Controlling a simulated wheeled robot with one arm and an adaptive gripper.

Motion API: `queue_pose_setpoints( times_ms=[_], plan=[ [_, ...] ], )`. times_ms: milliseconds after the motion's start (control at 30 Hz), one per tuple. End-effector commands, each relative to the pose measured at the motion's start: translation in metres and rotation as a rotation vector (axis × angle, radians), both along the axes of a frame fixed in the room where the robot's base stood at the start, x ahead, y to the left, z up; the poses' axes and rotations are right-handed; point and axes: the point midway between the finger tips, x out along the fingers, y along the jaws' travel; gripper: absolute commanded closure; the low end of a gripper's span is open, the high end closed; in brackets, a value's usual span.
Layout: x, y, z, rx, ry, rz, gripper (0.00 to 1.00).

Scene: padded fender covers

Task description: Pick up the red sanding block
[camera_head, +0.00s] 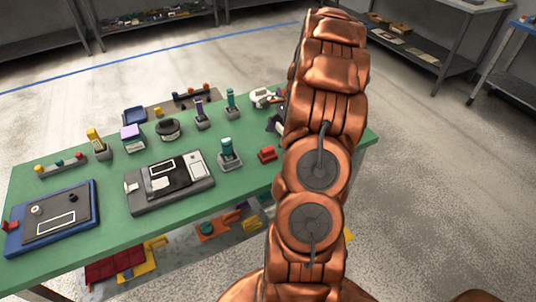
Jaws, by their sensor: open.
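A small red block (267,154) lies on the green table top, close to the left side of my copper arm. It looks like the sanding block, but its surface is too small to make out. Another small red piece (10,226) sits at the far left edge of the table by the blue-edged board. My arm rises through the middle right of the view and hides part of the table behind it. I cannot make out my gripper; a dark grey shape (276,122) shows at the arm's left edge, and I cannot tell what it is.
A teal-topped holder (229,153) stands left of the red block. A grey case (148,196), a black round item (168,129) and several upright tools crowd the green table (125,227). Loose items lie below it. Shelves (425,50) stand behind; the right floor is clear.

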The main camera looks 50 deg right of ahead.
Motion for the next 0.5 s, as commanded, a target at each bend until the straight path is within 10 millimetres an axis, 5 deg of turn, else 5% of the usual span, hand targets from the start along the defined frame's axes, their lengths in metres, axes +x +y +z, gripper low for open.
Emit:
queue_pose_setpoints(
  times_ms=[500],
  plan=[
    [0.007,0.016,-0.034,0.007,0.004,-0.006,0.24]
  ],
)
